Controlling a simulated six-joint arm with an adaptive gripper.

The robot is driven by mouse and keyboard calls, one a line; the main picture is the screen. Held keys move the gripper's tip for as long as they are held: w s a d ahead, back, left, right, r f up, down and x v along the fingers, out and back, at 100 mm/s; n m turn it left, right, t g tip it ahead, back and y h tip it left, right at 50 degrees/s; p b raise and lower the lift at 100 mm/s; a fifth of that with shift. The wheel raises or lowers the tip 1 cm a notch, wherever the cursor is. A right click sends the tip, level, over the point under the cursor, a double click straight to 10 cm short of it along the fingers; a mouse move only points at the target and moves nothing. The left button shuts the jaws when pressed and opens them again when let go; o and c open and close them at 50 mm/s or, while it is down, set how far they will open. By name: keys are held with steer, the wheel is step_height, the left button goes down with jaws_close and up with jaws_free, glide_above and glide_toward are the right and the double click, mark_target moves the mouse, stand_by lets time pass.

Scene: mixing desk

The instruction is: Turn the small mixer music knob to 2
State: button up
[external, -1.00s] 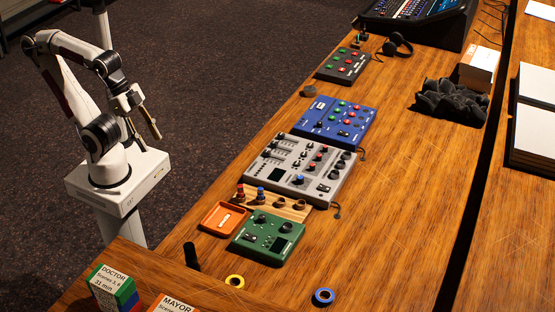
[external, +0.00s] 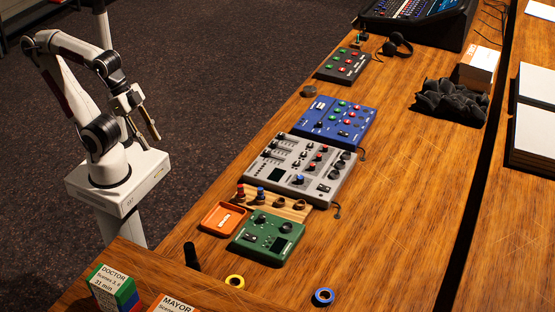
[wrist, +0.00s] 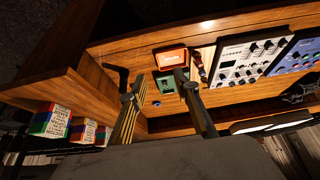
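The grey mixer (external: 300,172) lies on the wooden desk, with several small knobs, dark knobs along its right side and a blue-capped knob near its front. It also shows at the upper right of the wrist view (wrist: 238,68). Its labels and knob settings are too small to read. A green box with knobs (external: 268,238) and a blue box with knobs and buttons (external: 335,121) lie on either side of it. My gripper (external: 146,130) is open and empty, left of the desk and well apart from the mixer. Its spread fingers (wrist: 163,80) show in the wrist view.
Right of the mixer is bare wood.

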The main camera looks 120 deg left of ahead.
mark_target(313, 165)
steer(key=w+a+f+n+g, duration=0.1)
steer(key=w+a+f, duration=0.4)
steer(key=w+a, duration=0.5)
steer(key=w+a+f+n+g+y, duration=0.1)
steer(key=w+a+f+n, duration=0.3)
steer(key=w+a, duration=0.6)
steer(key=w+a+f+n+g+y, duration=0.1)
steer(key=w+a+f+n, duration=0.2)
steer(key=w+a+f, duration=0.5)
steer(key=shift+w+a+f+g, duration=0.2)
steer(key=shift+w+a, duration=0.4)
steer(key=shift+w, duration=0.25)
steer(key=shift+w+a+f+g, duration=0.1)
steer(key=shift+w+a+g, duration=0.1)
steer(key=shift+w+a, duration=0.55)
steer(key=w+a, duration=0.2)
steer(key=w, duration=0.1)
steer(key=shift+w+n+t, duration=0.1)
steer(key=shift+n+t, duration=0.2)
steer(key=shift+n+t+y, duration=0.5)
steer(key=shift+n+y, duration=0.1)
steer(key=w+a+r, duration=0.2)
steer(key=w+r, duration=0.1)
steer(key=shift+w, duration=0.1)
steer(key=shift+x, duration=3.85)
steer(key=shift+d, duration=0.1)
